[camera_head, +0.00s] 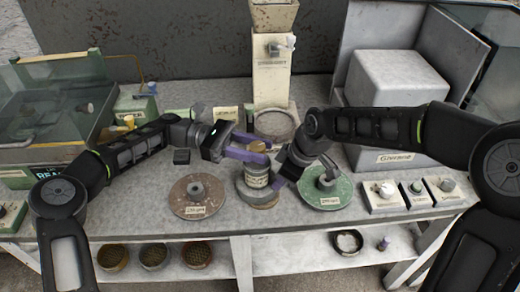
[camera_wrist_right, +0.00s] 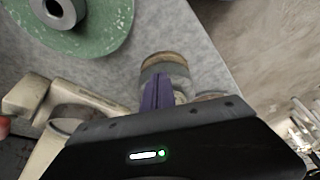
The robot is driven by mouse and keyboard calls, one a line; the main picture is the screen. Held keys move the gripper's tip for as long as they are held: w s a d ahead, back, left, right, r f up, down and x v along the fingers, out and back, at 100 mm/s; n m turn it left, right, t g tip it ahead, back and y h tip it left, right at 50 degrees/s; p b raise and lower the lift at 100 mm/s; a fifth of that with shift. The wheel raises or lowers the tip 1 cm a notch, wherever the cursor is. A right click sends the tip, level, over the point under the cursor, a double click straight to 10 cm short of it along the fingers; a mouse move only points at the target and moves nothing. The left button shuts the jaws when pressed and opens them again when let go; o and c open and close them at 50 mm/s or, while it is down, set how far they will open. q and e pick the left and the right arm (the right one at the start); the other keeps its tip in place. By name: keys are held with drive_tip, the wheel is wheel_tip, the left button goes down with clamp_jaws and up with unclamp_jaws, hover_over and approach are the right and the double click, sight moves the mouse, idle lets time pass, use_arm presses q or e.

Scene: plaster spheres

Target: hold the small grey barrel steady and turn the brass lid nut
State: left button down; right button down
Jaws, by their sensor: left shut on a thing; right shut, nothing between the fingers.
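The small grey barrel (camera_head: 252,194) stands at the front middle of the bench, with a pale label on its side. My left gripper (camera_head: 267,153) reaches in from the left, its purple fingers at the barrel's upper end, shut on it as far as shows. My right gripper (camera_head: 276,183) is at the barrel's right side, shut and empty. In the right wrist view its purple fingers (camera_wrist_right: 159,92) are together and point at the barrel (camera_wrist_right: 165,70), which shows a brass-coloured band at its far end.
A reddish disc (camera_head: 197,196) lies left of the barrel and a green disc (camera_head: 327,190) lies right of it. A tall cream hopper stand (camera_head: 271,80) rises behind. Small switch boxes (camera_head: 382,197) stand at the right front. The bench's front edge is close.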

sight(256, 146)
use_arm(q)
drive_tip(key=c, duration=1.2)
unclamp_jaws()
drive_tip(key=shift+w+a, duration=0.1)
wheel_tip(256, 146, up, 10)
drive_tip(key=shift+r, duration=0.1)
